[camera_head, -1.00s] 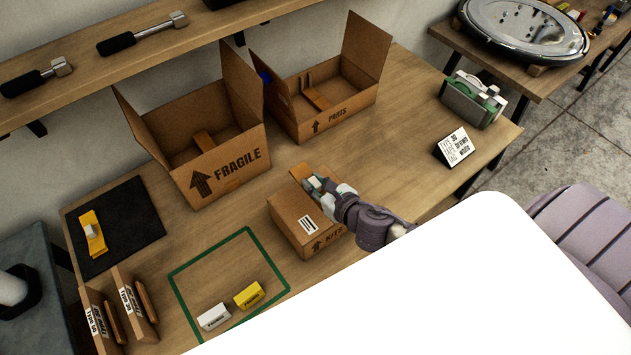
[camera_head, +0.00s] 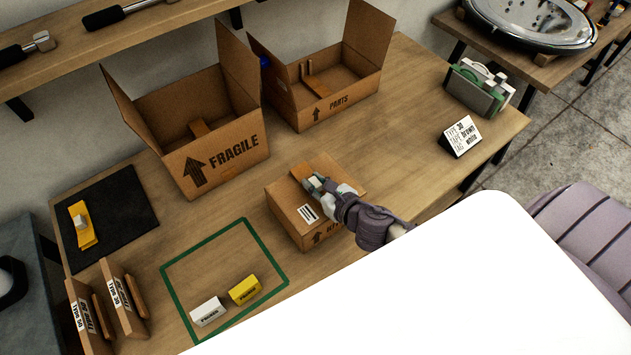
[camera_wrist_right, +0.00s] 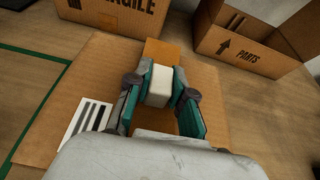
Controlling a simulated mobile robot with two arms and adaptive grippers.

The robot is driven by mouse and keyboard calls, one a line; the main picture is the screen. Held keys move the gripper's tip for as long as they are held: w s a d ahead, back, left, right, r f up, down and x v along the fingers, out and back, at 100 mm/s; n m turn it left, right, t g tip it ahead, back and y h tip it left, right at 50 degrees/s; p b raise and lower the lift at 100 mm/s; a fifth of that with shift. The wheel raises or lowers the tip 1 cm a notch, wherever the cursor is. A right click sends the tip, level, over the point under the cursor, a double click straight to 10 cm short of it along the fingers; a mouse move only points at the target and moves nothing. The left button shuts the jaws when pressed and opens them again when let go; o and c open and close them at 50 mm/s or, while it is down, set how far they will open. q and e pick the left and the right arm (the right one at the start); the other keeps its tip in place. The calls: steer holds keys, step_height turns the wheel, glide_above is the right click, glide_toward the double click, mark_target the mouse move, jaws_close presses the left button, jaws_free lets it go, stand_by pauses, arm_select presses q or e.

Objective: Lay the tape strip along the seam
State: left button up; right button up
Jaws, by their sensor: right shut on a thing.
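A closed cardboard box (camera_head: 292,213) marked with a barcode label stands on the table in the head view; it also fills the middle of the right wrist view (camera_wrist_right: 85,75). A brown tape strip (camera_wrist_right: 165,52) lies at the far edge of the box top, and its far end shows in the head view (camera_head: 301,171). My right gripper (camera_head: 314,184) is over the box top, shut on a small pale block (camera_wrist_right: 158,86) at the strip. The block hides part of the strip and of the seam. My left gripper is not in view.
Open boxes marked FRAGILE (camera_head: 222,155) and PARTS (camera_head: 340,102) stand behind. A green tape dispenser (camera_head: 476,92) and a sign (camera_head: 460,136) are at right. A black mat (camera_head: 110,215) holds a yellow piece.

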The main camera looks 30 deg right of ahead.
steer(key=o, duration=0.9)
steer(key=v, duration=1.2)
